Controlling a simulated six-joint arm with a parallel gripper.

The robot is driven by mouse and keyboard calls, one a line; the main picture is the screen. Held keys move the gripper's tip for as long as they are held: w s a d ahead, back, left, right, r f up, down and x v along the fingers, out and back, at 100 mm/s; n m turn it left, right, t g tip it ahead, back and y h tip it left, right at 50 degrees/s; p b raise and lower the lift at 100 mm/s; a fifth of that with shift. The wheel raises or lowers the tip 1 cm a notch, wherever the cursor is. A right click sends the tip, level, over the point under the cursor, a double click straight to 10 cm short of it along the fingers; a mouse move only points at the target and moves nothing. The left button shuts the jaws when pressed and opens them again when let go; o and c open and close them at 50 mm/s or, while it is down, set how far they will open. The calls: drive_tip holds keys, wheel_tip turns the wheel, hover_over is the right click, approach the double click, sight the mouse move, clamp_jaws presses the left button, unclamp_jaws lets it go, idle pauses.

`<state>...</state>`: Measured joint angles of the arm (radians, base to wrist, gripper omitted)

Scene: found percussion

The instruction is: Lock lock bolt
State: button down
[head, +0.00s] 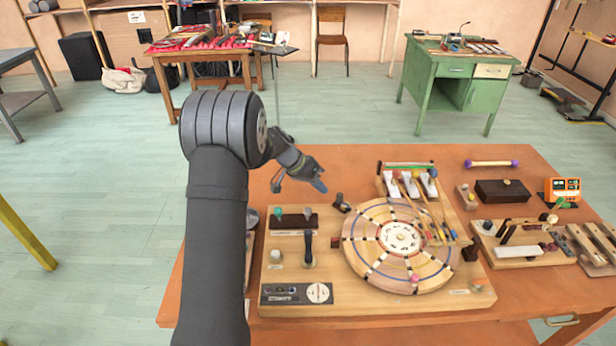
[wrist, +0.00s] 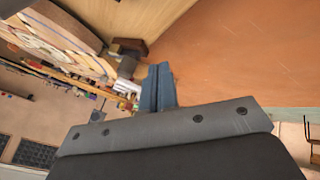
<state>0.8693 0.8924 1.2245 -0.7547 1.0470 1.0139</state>
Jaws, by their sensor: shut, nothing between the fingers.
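My gripper (head: 318,184) is shut and empty, held in the air above the back left part of a wooden board (head: 445,302). Its blue fingers (wrist: 158,88) are together in the wrist view. Several fittings sit on the left of the board: a dark brown block (head: 293,222) with knobs, a black upright lever (head: 308,250), and a small dark knobbed piece (head: 341,203) just below the gripper in the picture. I cannot tell which of these is the lock bolt. No fitting is in the gripper's grasp.
A large round wooden wheel (head: 372,245) fills the board's middle. White keys (head: 411,186) stand behind it. To the right are a dark box (head: 502,191), an orange device (head: 563,189) and another fitted board (head: 515,262). The orange tabletop (head: 345,163) is bare at the back.

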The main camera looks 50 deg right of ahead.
drive_tip(key=shift+s+d+r, duration=0.1)
drive_tip(key=shift+s+d, duration=0.05)
drive_tip(key=shift+s, duration=0.55)
drive_tip(key=shift+s+d+r, duration=0.1)
drive_tip(key=shift+s, duration=0.55)
drive_tip(key=shift+s, duration=0.1)
drive_tip(key=shift+s, duration=1.25)
drive_tip(key=shift+w, duration=0.5)
drive_tip(key=w+f+v, duration=0.1)
drive_tip(key=w+v, duration=0.1)
drive_tip(key=v, duration=0.9)
drive_tip(key=shift+w+a, duration=0.2)
drive_tip(key=shift+w, duration=0.15)
